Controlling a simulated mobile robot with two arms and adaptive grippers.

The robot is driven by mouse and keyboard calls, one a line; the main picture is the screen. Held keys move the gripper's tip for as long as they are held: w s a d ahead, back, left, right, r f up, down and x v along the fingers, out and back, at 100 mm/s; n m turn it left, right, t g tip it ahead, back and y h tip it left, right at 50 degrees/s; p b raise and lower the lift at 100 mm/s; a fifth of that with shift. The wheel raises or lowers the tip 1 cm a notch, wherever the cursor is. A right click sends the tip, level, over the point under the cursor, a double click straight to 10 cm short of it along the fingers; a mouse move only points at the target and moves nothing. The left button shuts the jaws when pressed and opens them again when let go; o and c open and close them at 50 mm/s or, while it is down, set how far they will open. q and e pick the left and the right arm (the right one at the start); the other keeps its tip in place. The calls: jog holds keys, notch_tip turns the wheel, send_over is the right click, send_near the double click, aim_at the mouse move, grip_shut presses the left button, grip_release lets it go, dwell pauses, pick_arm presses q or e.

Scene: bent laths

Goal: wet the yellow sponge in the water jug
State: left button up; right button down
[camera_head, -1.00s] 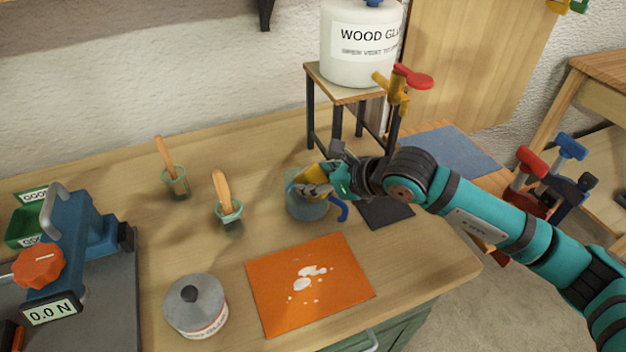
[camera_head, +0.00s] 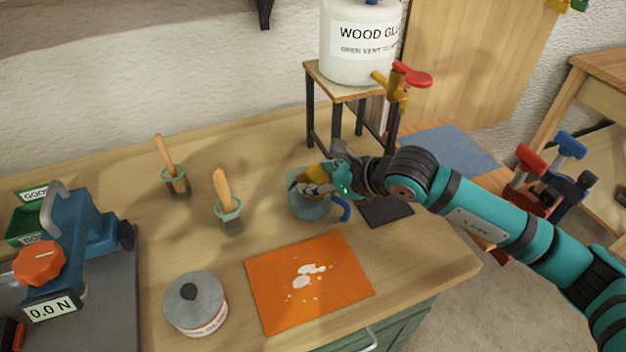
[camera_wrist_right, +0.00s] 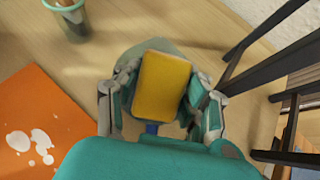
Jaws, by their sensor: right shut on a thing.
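The yellow sponge (camera_wrist_right: 161,86) is between the fingers of my right gripper (camera_head: 316,184), which is shut on it. In the right wrist view the gripper (camera_wrist_right: 160,95) grips the sponge from both sides. The water jug (camera_head: 309,208) is translucent blue with a blue handle (camera_head: 343,208) and stands on the bench. The gripper and sponge are over the jug's mouth; the fingers hide much of the sponge in the head view. I cannot tell whether the sponge touches water. My left gripper is not in view.
An orange mat (camera_head: 335,290) with white splashes lies in front of the jug. Two green pots with brushes (camera_head: 229,209) (camera_head: 174,180) stand to its left. A lidded tin (camera_head: 197,312) is at the front. Behind the jug, a stand (camera_head: 345,90) holds a wood glue container (camera_head: 352,60).

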aim_at(317, 173)
jog(key=shift+s+d+f, duration=0.1)
jog(key=shift+f, duration=0.4)
jog(key=shift+r+p, duration=1.15)
jog(key=shift+r, duration=2.55)
jog(key=shift+r+p, duration=0.75)
jog(key=shift+r, duration=1.3)
